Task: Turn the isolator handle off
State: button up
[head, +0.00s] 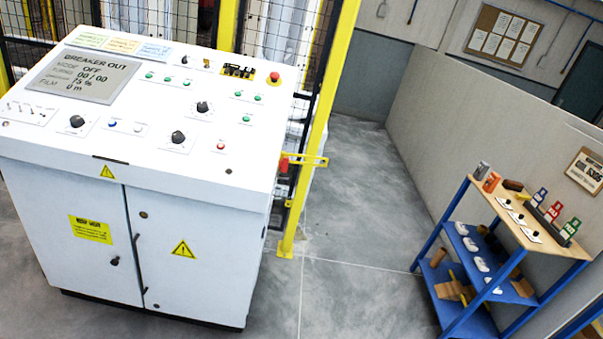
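A white control cabinet (200,205) stands at the left, seen from above and tilted. Its sloped top carries a grey screen (85,75) reading "BREAKER OUT" and "MODE OFF". Black rotary knobs sit on the top, at the left (77,121), the middle (178,137) and upper right (203,107). A small black knob (115,261) and a long dark door handle (138,262) are on the cabinet's front doors. I cannot tell which of these is the isolator handle, or its position. My gripper is not in view.
A red emergency button (275,77) is at the panel's back right. A yellow post (318,120) with a red part (284,164) and mesh fence stand behind. A blue-framed shelf (520,205) with tags and padlock-like items is at right. Grey floor (355,235) between is clear.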

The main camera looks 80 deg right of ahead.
aim_at(284, 165)
jog(key=z, duration=2.1)
jog(key=i, duration=2.3)
jog(key=u, duration=0.25)
